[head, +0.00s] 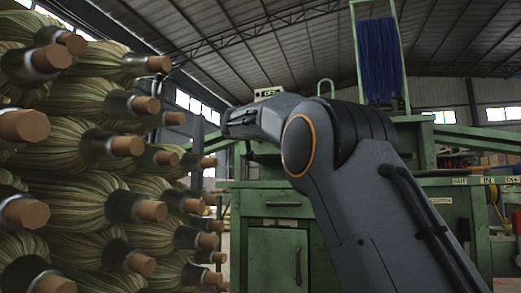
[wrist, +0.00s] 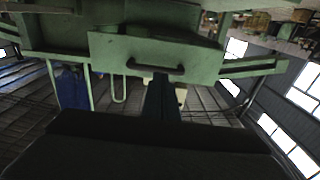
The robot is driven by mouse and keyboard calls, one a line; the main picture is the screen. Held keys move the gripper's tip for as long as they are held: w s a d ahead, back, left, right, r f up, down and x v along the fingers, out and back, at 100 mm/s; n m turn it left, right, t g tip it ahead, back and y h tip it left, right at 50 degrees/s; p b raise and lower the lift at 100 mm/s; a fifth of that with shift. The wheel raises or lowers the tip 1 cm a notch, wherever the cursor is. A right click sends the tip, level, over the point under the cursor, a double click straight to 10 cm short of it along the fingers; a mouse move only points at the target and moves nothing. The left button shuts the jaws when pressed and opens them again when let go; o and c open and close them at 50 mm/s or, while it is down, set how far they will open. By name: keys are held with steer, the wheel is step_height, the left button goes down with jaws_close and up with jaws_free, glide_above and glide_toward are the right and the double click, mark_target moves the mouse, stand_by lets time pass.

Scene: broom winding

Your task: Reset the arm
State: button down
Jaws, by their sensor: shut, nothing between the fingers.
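My arm rises from the lower right of the head view and bends left at a joint with an orange ring. My gripper (wrist: 161,78) shows in the wrist view as a narrow dark shape, shut and empty, in front of a green machine panel with a dark handle. In the head view the arm's end is beside the stacked brooms (head: 120,150), which have straw-coloured bristles, dark collars and wooden handle ends. The fingers are hard to make out there, and I cannot tell how far they are from the brooms.
A green machine bench (head: 273,212) with a drawer and a door stands behind my arm. Blue strands (head: 378,62) hang in a green frame above it. The wrist view is upside down, with roof and windows (wrist: 278,136) below. The broom stack fills the left side.

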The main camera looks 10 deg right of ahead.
steer(key=shift+s+a+f, duration=0.25)
steer(key=shift+s+f, duration=0.25)
steer(key=shift+f, duration=0.15)
steer(key=shift+s+a+f, duration=0.25)
steer(key=shift+s+f, duration=0.2)
steer(key=shift+f, duration=0.2)
